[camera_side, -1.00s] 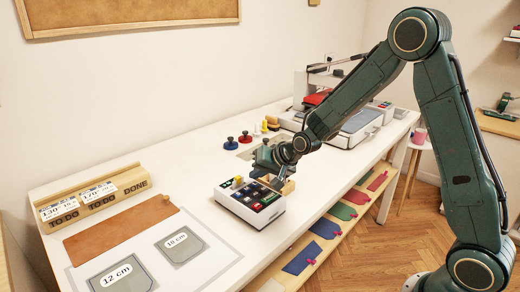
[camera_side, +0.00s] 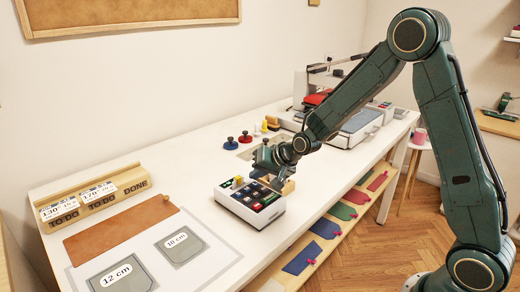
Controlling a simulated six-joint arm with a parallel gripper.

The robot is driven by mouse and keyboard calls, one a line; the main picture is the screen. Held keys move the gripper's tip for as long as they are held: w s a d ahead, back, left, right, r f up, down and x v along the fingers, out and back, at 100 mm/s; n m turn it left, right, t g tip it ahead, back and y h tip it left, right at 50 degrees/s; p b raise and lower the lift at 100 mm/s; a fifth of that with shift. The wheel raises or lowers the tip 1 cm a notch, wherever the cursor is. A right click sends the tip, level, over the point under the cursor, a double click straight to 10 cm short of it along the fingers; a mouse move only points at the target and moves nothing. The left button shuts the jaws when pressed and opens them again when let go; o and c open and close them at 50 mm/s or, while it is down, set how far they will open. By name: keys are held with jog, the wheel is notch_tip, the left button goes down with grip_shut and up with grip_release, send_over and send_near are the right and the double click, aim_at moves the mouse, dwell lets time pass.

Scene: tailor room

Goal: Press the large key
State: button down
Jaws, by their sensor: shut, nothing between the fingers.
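A white key box (camera_side: 240,209) with a dark top and several coloured keys stands near the front edge of the white table. Yellow, green, red and blue keys show on its top. Which one is the large key I cannot tell at this size. My gripper (camera_side: 274,181) is shut and empty, pointing down over the far right part of the box. It hides some of the keys there. Whether its tips touch a key I cannot tell.
A brown leather piece (camera_side: 122,231) and two grey templates, 12 cm (camera_side: 122,275) and 10 cm (camera_side: 181,245), lie at the left. A wooden TO DO/DONE rack (camera_side: 95,200) stands behind them. Red (camera_side: 245,137) and blue (camera_side: 230,143) knobs stand beyond the box. A press machine (camera_side: 352,130) is at the back.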

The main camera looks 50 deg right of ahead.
aim_at(258, 188)
jog(key=shift+f, duration=0.85)
dwell(0.9)
jog(key=shift+r, duration=0.9)
dwell(0.4)
jog(key=shift+r, duration=2.45)
